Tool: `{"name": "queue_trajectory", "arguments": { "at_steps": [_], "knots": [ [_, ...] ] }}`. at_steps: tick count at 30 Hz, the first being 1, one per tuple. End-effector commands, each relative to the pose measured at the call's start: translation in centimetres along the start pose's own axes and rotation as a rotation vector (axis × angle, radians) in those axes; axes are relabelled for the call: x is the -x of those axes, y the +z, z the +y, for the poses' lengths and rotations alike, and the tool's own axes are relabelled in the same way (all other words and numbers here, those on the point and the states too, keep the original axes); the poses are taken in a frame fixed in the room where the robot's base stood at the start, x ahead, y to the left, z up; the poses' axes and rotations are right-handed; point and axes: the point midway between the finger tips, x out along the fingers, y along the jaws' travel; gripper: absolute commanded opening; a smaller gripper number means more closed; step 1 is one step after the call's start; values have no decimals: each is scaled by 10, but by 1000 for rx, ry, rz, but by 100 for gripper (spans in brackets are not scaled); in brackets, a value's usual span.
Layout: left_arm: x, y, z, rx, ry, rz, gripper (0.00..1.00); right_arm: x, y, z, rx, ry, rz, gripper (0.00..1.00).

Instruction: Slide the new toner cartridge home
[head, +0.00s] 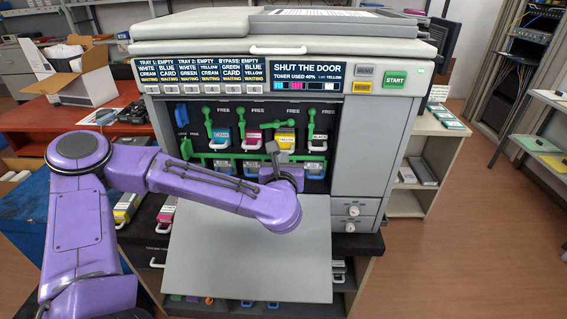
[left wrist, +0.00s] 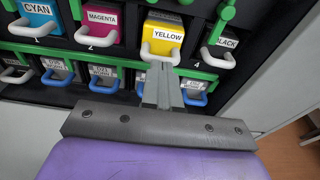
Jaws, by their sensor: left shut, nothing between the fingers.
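The yellow toner cartridge (head: 285,138) sits in its slot in the open printer (head: 365,150), between the magenta cartridge (head: 253,138) and the black cartridge (head: 318,140). In the left wrist view the yellow cartridge (left wrist: 165,27) shows its label and pale front handle; I cannot tell how deep it sits. My left gripper (head: 272,150) is shut and empty. Its fingertips (left wrist: 160,70) are just below the yellow handle; I cannot tell whether they touch. The green lever above yellow lies sideways, while the one above black stands upright. My right gripper is not in view.
The cyan cartridge (head: 221,138) sits at the left. A green bar (head: 225,156) and blue-handled boxes run below the cartridges. The grey door (head: 250,265) hangs open below my arm. The display (head: 308,78) reads "SHUT THE DOOR". More cartridges (head: 128,205) stand at lower left.

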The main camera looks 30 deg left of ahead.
Motion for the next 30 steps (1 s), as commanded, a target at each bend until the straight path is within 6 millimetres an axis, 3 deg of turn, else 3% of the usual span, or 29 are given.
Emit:
{"name": "queue_trajectory", "arguments": {
  "at_steps": [30],
  "knots": [
    [-21,3,0,-1,1,-1,0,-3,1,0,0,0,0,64]
  ]
}}
